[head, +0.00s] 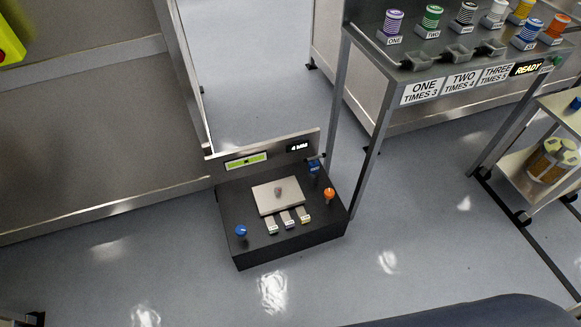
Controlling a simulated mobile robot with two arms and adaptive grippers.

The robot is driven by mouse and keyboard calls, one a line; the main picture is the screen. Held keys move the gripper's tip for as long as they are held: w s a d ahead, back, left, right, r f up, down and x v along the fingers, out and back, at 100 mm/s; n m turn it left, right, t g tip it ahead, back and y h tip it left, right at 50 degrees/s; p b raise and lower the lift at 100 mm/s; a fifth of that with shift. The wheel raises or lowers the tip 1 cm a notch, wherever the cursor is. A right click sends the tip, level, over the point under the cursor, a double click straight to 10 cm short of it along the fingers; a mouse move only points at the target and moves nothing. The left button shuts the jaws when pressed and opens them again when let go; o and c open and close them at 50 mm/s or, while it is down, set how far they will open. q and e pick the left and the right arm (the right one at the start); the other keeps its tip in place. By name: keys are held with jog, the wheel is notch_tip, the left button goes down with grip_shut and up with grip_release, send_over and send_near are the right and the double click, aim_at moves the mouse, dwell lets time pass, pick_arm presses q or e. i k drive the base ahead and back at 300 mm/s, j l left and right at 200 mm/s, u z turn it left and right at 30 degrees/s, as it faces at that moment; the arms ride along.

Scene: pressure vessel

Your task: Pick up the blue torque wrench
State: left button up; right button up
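I cannot make out a blue torque wrench for certain. A small blue object (576,103) shows at the right edge, on the top of a cart; it is too small and cut off to identify. Neither of my grippers can be made out in the head view.
A black box (290,245) with a blue knob (241,230), an orange knob (329,194) and a light plate stands on the floor. A metal rack (360,45) holds several coloured spools. The front floor is mostly clear.

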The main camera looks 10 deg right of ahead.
aim_at(313, 169)
jog(key=i+l+u, duration=0.15)
jog(key=l+u, duration=0.3)
jog(key=i+l+u, duration=0.1)
jog(key=l+u, duration=0.35)
jog(key=l, duration=0.15)
jog(key=l+u, duration=0.5)
jog(key=l, duration=0.1)
